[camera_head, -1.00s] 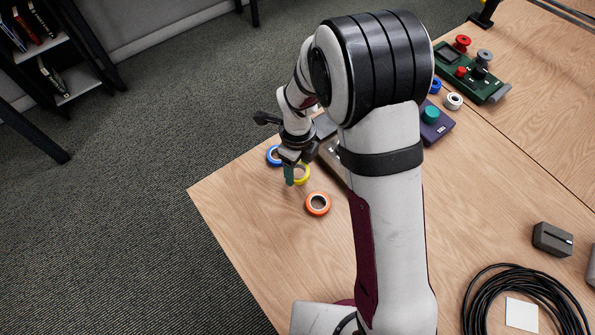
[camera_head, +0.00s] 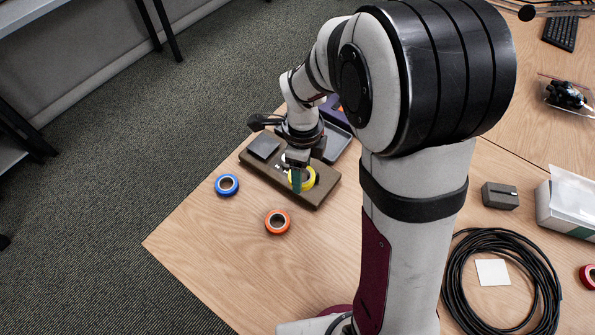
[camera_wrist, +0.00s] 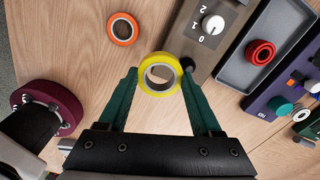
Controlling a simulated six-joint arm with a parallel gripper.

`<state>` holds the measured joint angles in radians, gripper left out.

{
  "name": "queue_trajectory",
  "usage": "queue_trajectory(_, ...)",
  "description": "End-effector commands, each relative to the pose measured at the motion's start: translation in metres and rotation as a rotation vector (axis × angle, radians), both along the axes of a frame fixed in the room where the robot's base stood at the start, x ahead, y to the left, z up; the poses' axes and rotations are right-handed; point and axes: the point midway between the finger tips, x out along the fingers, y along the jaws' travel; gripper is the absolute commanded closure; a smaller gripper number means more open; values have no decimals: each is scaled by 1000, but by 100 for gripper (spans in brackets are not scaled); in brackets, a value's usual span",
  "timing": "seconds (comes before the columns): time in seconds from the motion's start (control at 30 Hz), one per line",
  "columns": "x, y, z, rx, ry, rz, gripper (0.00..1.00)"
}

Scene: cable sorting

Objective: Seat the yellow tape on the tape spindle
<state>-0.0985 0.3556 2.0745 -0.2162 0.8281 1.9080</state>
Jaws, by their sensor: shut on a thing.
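The yellow tape (camera_head: 308,180) is a ring held upright or tilted in the head view, above the near right end of a brown box. In the wrist view the yellow tape (camera_wrist: 159,60) sits between my green fingers. My gripper (camera_head: 297,180) is shut on it; the gripper also shows in the wrist view (camera_wrist: 160,76). A dark round post (camera_wrist: 188,63), perhaps the tape spindle, shows just right of the tape, beside the right fingertip. I cannot tell whether the tape touches it. The ring's hole shows no post through it.
The brown box (camera_head: 258,165) carries a dial (camera_wrist: 212,25). A blue tape (camera_head: 227,185) and an orange tape (camera_head: 277,222) lie on the wood table. A grey tray (camera_wrist: 235,78) holds a red ring (camera_wrist: 260,52). A black cable coil (camera_head: 456,275) lies at right.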

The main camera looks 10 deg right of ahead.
Motion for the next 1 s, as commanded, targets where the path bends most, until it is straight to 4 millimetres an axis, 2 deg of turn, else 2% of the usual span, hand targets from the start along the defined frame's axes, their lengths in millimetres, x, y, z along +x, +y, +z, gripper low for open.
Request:
queue_trajectory(0.1, 23, -19, -5, 0, 0, -6, 88)
queue_trajectory(0.23, 40, -36, -11, 0, 0, -4, 88)
queue_trajectory(0.6, 42, -37, -38, 0, -1, -1, 88)
queue_trajectory(1.0, 42, -37, -39, 0, -1, -1, 88)
